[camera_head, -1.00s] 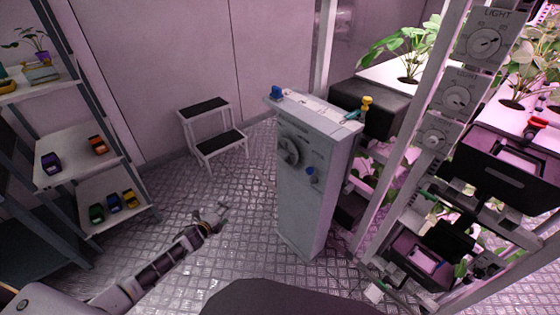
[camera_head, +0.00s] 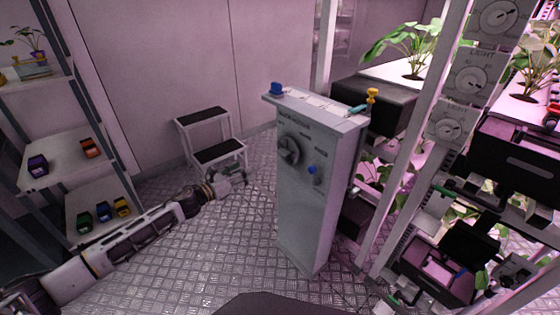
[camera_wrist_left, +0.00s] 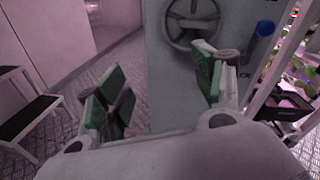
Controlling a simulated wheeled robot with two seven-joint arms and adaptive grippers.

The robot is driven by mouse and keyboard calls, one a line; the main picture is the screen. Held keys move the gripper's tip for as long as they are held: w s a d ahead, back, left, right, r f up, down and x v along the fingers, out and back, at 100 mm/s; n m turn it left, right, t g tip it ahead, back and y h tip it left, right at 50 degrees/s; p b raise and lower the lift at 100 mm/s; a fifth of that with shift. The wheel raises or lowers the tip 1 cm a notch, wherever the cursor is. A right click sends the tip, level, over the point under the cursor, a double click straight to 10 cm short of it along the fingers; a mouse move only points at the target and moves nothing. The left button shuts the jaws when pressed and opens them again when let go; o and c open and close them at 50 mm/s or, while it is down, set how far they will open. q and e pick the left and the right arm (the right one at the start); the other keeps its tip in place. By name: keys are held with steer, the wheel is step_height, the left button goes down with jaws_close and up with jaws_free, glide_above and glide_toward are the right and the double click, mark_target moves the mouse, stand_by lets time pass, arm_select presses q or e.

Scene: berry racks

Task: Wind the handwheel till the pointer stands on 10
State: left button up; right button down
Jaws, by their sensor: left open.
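The grey handwheel (camera_head: 289,151) is on the front of a tall pale cabinet (camera_head: 305,215), near its top. It also shows in the left wrist view (camera_wrist_left: 192,22), beyond the fingers and cut by the top edge. A blue knob (camera_head: 312,170) sits to the right of the wheel. The pointer and its numbers are too small to read. My left gripper (camera_head: 240,177) is left of the cabinet and lower than the wheel, apart from it. In the left wrist view its green-padded fingers (camera_wrist_left: 160,98) are spread with nothing between them. My right gripper is not in view.
A two-step stool (camera_head: 212,140) stands behind my left gripper. A shelf with small coloured boxes (camera_head: 75,155) is at the left. Plant racks with dials (camera_head: 470,84) stand close on the cabinet's right. Bare metal floor (camera_head: 215,240) lies before the cabinet.

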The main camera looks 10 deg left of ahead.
mark_target(280, 154)
arm_select(q)
steer(key=shift+s+d+r+m+g+h+b, duration=0.1)
steer(key=shift+s+d+r+m+h+b, duration=0.25)
steer(key=shift+d+r+m, duration=0.4)
steer(key=shift+s+d+r+m+g+h+b, duration=0.1)
steer(key=shift+s+d+r+m+h+b, duration=0.25)
steer(key=shift+m, duration=0.5)
steer(key=shift+s+d+r+m+g+h+b, duration=0.15)
steer(key=shift+d+r+m+h+b, duration=0.2)
steer(key=shift+d+r+m, duration=0.4)
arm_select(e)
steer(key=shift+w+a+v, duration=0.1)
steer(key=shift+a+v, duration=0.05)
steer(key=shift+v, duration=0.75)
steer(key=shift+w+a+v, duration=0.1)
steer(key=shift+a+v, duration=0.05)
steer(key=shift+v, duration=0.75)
arm_select(q)
steer(key=shift+w+d, duration=0.1)
steer(key=shift+w, duration=0.05)
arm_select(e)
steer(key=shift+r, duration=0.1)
